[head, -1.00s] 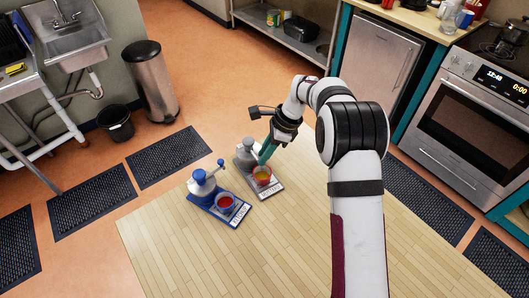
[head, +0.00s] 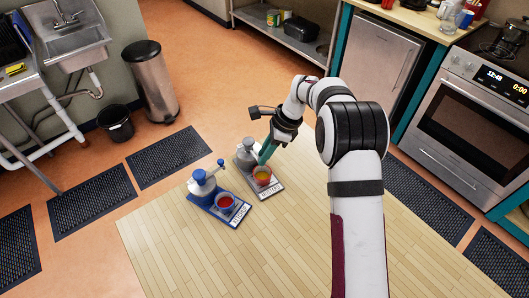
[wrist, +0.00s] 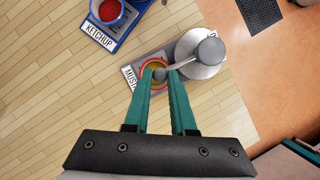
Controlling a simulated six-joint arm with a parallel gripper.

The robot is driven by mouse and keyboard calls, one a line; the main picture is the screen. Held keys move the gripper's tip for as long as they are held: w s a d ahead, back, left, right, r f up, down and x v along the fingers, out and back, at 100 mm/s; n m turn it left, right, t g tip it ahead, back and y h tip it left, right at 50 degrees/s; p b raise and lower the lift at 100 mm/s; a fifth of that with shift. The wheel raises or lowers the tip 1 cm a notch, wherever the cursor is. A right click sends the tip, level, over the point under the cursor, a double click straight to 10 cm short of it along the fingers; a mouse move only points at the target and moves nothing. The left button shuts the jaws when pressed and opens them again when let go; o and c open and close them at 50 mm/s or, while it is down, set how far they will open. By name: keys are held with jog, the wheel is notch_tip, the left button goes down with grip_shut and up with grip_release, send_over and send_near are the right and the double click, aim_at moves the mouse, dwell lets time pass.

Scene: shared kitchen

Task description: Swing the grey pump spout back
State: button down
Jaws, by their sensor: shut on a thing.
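The grey pump (wrist: 202,57) stands at one end of the grey base marked mustard; in the head view the pump (head: 246,149) is partly behind my gripper. Its grey spout (wrist: 180,68) reaches out over a red-rimmed cup (wrist: 145,77) with yellow contents. The cup also shows in the head view (head: 262,176). My gripper (wrist: 161,74) has its two green fingers at the spout's outer end, shut on the spout above the cup. In the head view my gripper (head: 264,154) is over the base, between pump and cup.
A blue pump (head: 203,183) and a cup of red sauce (head: 225,202) stand on a blue base marked ketchup (head: 238,214), just left of the grey one. The wooden table top in front is bare.

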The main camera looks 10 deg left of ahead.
jog(key=shift+w, duration=0.1)
jog(key=shift+w+d+n+g, duration=0.25)
jog(key=shift+w+d+n, duration=0.05)
jog(key=shift+n, duration=0.35)
jog(key=shift+w+d+n+g, duration=0.25)
jog(key=shift+w+n, duration=0.05)
jog(key=shift+n, duration=0.35)
jog(key=shift+w+d+n+g+h, duration=0.25)
jog(key=shift+w+n, duration=0.25)
jog(key=shift+n, duration=0.3)
jog(key=shift+w+d+n+g+h, duration=0.2)
jog(key=shift+w+n, duration=0.25)
jog(key=shift+n, duration=0.35)
jog(key=c, duration=0.7)
grip_release()
jog(key=shift+c, duration=0.2)
jog(key=shift+r, duration=0.15)
